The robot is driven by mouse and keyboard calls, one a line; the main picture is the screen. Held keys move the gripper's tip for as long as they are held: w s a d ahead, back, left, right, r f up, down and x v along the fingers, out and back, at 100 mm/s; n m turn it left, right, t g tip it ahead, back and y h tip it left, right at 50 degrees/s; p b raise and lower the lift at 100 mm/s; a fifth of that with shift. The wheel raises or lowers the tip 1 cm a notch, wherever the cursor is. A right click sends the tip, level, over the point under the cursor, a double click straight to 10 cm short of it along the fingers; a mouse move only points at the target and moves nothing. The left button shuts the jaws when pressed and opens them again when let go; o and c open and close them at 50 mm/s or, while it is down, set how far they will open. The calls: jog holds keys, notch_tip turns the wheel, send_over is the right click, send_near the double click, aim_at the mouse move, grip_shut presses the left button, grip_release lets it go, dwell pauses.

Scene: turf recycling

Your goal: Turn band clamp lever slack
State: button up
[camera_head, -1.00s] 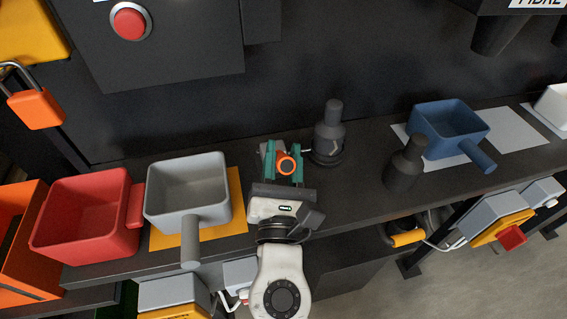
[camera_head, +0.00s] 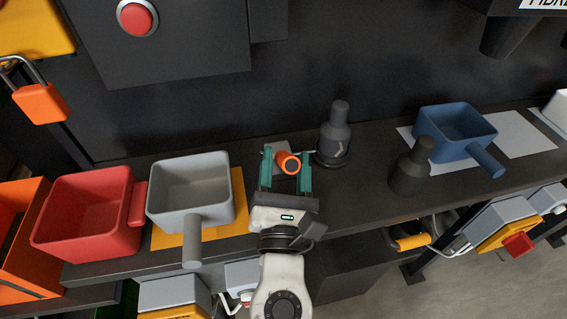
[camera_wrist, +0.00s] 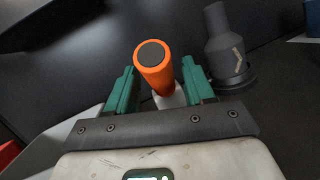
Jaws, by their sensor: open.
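An orange cylindrical handle (camera_head: 288,162) with a dark end cap stands on the dark bench, over a small grey base. I take it for the clamp lever. In the wrist view the handle (camera_wrist: 153,72) rises between the fingers, leaning up and left, with a pale piece at its lower end. My gripper (camera_head: 285,170) is open, one green finger on each side of the handle. In the wrist view (camera_wrist: 158,75) gaps show on both sides of it. A dark bottle-shaped nozzle (camera_head: 335,130) with a ring at its foot and a pale chevron stands just right; it also shows in the wrist view (camera_wrist: 228,50).
A grey scoop bin (camera_head: 190,190) on a yellow mat and a red bin (camera_head: 85,215) are left. A second dark nozzle (camera_head: 410,168) and a blue bin (camera_head: 455,135) are right. A dark wall panel with a red button (camera_head: 135,18) stands behind.

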jog(key=b+v, duration=0.1)
jog(key=v, duration=0.9)
jog(key=shift+s, duration=0.3)
jog(key=shift+a+f, duration=0.1)
